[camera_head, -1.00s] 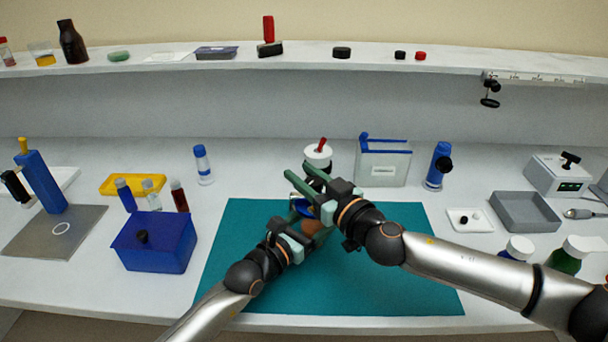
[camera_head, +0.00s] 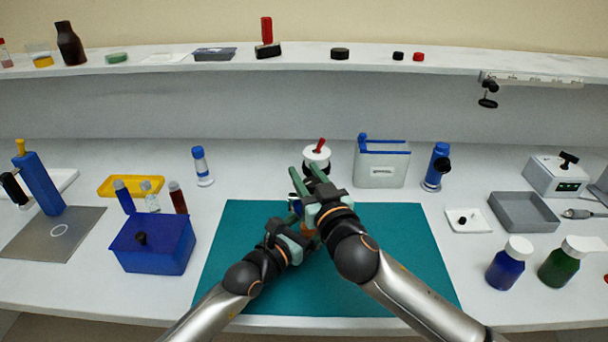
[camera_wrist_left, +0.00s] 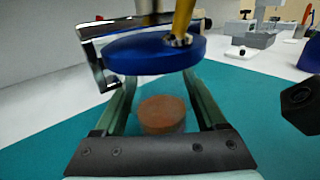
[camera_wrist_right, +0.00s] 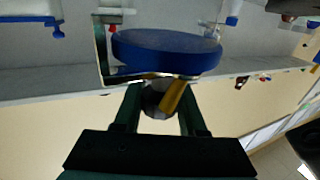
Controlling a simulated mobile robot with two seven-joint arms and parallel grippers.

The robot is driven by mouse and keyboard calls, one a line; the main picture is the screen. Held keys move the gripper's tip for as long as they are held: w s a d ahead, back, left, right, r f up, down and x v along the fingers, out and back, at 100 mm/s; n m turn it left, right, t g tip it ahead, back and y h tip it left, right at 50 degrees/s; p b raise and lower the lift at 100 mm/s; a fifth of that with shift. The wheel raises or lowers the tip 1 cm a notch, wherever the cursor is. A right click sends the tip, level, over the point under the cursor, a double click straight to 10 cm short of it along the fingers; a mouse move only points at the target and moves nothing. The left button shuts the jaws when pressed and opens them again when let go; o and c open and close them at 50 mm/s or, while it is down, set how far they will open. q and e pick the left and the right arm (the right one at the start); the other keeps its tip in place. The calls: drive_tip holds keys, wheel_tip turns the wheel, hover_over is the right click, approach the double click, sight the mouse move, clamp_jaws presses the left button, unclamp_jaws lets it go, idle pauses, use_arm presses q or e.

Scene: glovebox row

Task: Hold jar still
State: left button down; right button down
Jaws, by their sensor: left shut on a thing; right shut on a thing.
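The jar is mostly hidden behind my grippers in the head view. In the left wrist view I see its blue round lid (camera_wrist_left: 155,52) and a brown cylindrical part (camera_wrist_left: 162,115) between my left fingers. A yellow piece (camera_wrist_left: 183,20) stands on the lid, and it also shows in the right wrist view (camera_wrist_right: 172,95). My left gripper (camera_head: 296,217) is shut on the jar above the teal mat (camera_head: 390,270). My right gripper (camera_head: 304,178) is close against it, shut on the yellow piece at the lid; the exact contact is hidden.
A blue box (camera_head: 152,243) stands left of the mat. A blue bottle (camera_head: 509,263) and green bottle (camera_head: 561,264) with white caps stand to its right. A grey tray (camera_head: 524,213) and a clear container (camera_head: 381,166) are farther back. The mat's right part is clear.

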drive_tip(key=shift+d+r+m+t+h, duration=0.15)
drive_tip(key=shift+m+t+h, duration=0.15)
drive_tip(key=shift+m+h, duration=0.6)
drive_tip(key=shift+d+f+m+t+h, duration=0.15)
drive_tip(key=shift+m+t+h, duration=0.25)
drive_tip(key=shift+h, duration=0.8)
drive_tip(key=shift+r, duration=0.1)
drive_tip(key=shift+c, duration=2.3)
unclamp_jaws()
drive_tip(key=shift+w+d, duration=0.1)
